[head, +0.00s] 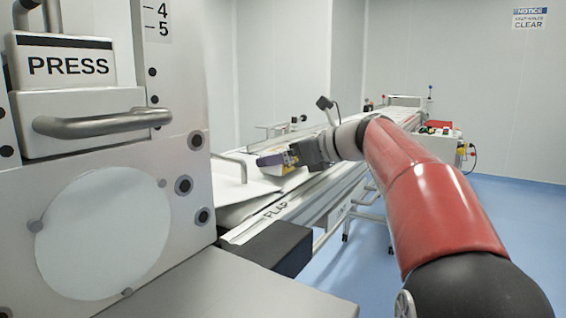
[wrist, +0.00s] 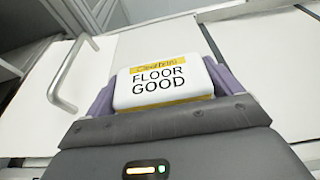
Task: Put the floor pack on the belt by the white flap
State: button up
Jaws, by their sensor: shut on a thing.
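The floor pack (wrist: 163,88) is a white pack with yellow bands, lettered "FLOOR GOOD". My gripper (wrist: 166,78) is shut on it, with a purple finger on each side. In the head view my gripper (head: 277,160) reaches over the line, beside the white flap (head: 238,186), and the pack is mostly hidden by the finger. The flap has a metal handle and lies by the "FLAP" lettering on the rail. In the wrist view the handle (wrist: 68,76) is left of the pack. The pale belt (wrist: 262,50) lies beneath; I cannot tell whether the pack touches it.
A large grey machine housing marked "PRESS" (head: 68,66) stands at the near left. A black block (head: 266,247) sits at the near end of the rail. The line runs far back, past a red-topped box (head: 437,128). Blue floor (head: 520,215) is open at the right.

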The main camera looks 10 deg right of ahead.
jog(key=shift+f, duration=0.2)
jog(key=o, duration=0.9)
jog(key=shift+c, duration=0.2)
jog(key=shift+d+r, duration=0.1)
jog(key=shift+r, duration=0.1)
jog(key=p+v, duration=0.1)
jog(key=v, duration=1)
jog(key=shift+s+d, duration=0.2)
jog(key=shift+s, duration=0.1)
jog(key=shift+r, duration=0.1)
